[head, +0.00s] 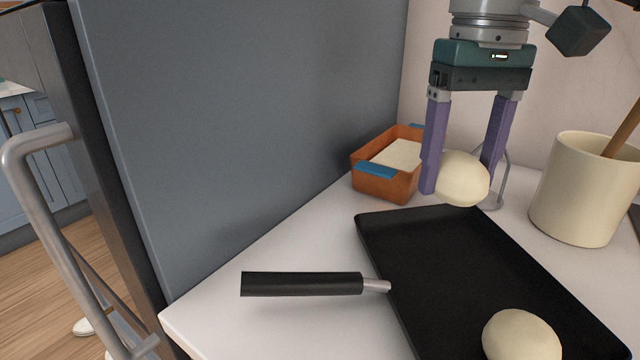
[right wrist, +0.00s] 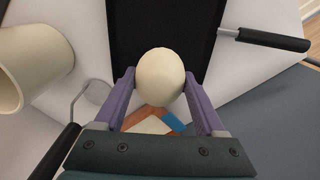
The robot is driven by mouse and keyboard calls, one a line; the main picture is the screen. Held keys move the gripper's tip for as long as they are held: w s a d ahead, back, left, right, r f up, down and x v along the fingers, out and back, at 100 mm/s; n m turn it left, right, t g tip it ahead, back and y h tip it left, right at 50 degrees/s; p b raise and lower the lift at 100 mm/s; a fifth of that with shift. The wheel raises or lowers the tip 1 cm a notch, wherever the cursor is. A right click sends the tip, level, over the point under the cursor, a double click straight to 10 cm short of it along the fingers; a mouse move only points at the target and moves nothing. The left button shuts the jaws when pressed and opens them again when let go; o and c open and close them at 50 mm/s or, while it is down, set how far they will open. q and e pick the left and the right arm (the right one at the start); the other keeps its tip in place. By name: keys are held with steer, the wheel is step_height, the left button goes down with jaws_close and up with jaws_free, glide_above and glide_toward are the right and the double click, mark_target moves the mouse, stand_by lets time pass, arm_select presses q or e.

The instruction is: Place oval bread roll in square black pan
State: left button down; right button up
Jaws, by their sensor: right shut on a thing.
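My right gripper (head: 463,185) is shut on a pale oval bread roll (head: 464,180) and holds it above the back edge of the square black pan (head: 430,250). In the right wrist view the roll (right wrist: 160,75) sits between the two purple fingers, with the pan (right wrist: 170,25) beyond it. A second pale roll (head: 521,338) is at the pan's near end, partly cut off by the picture's bottom edge. The pan lies on the white counter with its black handle (head: 300,284) pointing left. My left gripper is not in view.
An orange container (head: 383,185) with blue handles and pale contents stands behind the pan, against the grey-blue panel (head: 240,120). A cream crock (head: 580,190) with a wooden utensil stands at the right. A wire stand (head: 491,200) is behind the held roll. The counter left of the pan is clear around the handle.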

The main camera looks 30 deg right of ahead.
mark_target(460, 156)
step_height(460, 156, down, 8)
steer(key=shift+w+f, duration=0.1)
steer(key=shift+f, duration=0.15)
steer(key=shift+f, duration=0.1)
steer(key=o, duration=1.3)
step_height(460, 156, up, 12)
steer(key=shift+r, duration=0.15)
